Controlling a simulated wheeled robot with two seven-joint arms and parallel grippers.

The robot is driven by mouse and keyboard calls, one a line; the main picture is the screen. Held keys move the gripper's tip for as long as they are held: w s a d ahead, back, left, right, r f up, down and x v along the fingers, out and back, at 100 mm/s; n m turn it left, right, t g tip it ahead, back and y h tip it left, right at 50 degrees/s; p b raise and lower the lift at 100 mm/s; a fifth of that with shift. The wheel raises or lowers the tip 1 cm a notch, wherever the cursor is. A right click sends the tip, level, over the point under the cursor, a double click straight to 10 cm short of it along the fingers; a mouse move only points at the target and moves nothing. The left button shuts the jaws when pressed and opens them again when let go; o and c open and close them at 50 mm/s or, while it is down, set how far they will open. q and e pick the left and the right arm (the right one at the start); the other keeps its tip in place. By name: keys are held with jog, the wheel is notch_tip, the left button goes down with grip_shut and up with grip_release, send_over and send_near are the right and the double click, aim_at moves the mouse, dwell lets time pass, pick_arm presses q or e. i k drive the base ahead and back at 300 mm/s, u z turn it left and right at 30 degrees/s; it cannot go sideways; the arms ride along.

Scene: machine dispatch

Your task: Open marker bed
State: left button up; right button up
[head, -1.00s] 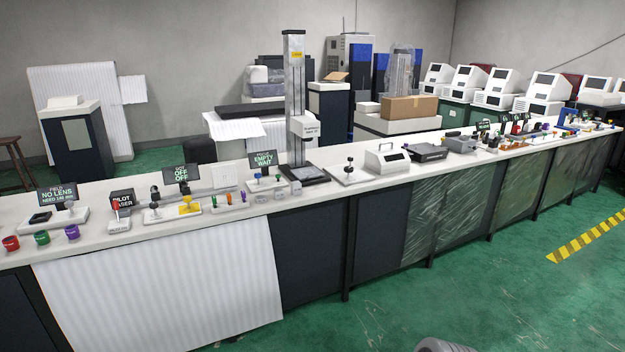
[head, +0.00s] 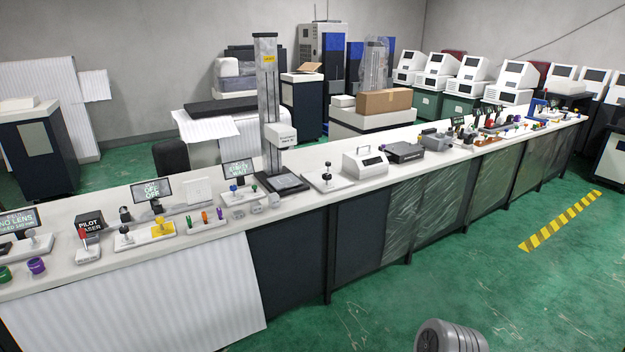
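A tall grey column machine (head: 267,95) with a white head (head: 280,137) stands on the long bench. A dark flat bed (head: 282,182) lies at its foot. No sign in view names the marker bed, so I cannot tell for certain that this is it. Neither of my grippers is in view. A grey ribbed rounded part at the bottom edge, right of centre, looks like part of my arm, but no fingers show.
The long white bench (head: 337,169) runs from lower left to far right. It carries small fixtures, a sign reading PILOT LASER (head: 90,222), a white box with a handle (head: 365,162) and a dark flat unit (head: 405,152). Green floor with a yellow-black stripe (head: 560,221) is clear in front.

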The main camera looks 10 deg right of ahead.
aim_at(288, 181)
jog(key=z, duration=0.05)
jog(key=i, duration=1.8)
jog(key=u, duration=0.5)
